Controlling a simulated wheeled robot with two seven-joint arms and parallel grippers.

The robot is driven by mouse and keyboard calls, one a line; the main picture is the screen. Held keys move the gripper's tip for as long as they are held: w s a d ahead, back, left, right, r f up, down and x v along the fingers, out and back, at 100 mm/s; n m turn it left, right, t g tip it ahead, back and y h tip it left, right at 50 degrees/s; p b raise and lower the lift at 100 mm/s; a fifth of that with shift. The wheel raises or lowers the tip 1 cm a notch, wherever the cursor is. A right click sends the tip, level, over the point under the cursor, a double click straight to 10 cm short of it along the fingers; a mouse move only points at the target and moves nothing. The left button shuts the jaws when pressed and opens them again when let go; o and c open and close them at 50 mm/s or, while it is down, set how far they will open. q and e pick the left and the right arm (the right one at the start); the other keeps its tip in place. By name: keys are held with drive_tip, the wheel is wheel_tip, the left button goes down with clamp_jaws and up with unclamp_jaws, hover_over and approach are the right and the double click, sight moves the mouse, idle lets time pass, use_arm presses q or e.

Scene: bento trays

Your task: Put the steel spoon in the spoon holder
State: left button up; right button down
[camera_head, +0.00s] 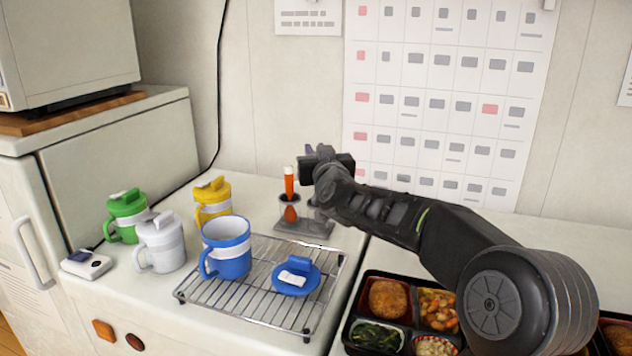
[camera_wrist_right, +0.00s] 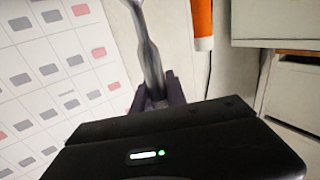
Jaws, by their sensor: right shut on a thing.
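My right gripper (camera_head: 312,152) is above the spoon holder (camera_head: 303,225) at the back of the counter. In the right wrist view, my right gripper (camera_wrist_right: 158,92) is shut on the steel spoon (camera_wrist_right: 149,48), a thin grey metal shaft whose far end runs out of frame. In the head view the steel spoon is hard to make out, mostly hidden around the gripper. The holder has clear cups, and an orange-handled utensil (camera_head: 289,183) stands in its left one. I cannot tell whether the steel spoon touches the holder. My left gripper is not in view.
A wire rack (camera_head: 215,292) holds a blue mug (camera_head: 228,252) and a blue lid (camera_head: 296,279). Green (camera_head: 126,214), white (camera_head: 163,244) and yellow (camera_head: 212,198) mugs stand left. A bento tray (camera_head: 354,300) lies below my right arm. A calendar (camera_head: 440,75) hangs behind.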

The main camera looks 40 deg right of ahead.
drive_tip(key=shift+r, duration=0.1)
wheel_tip(320, 180, down, 5)
drive_tip(key=shift+b, duration=0.8)
drive_tip(key=c, duration=1.3)
unclamp_jaws()
drive_tip(key=shift+c, duration=0.2)
drive_tip(key=b+v, duration=0.1)
drive_tip(key=v, duration=1.1)
drive_tip(key=shift+a, duration=0.1)
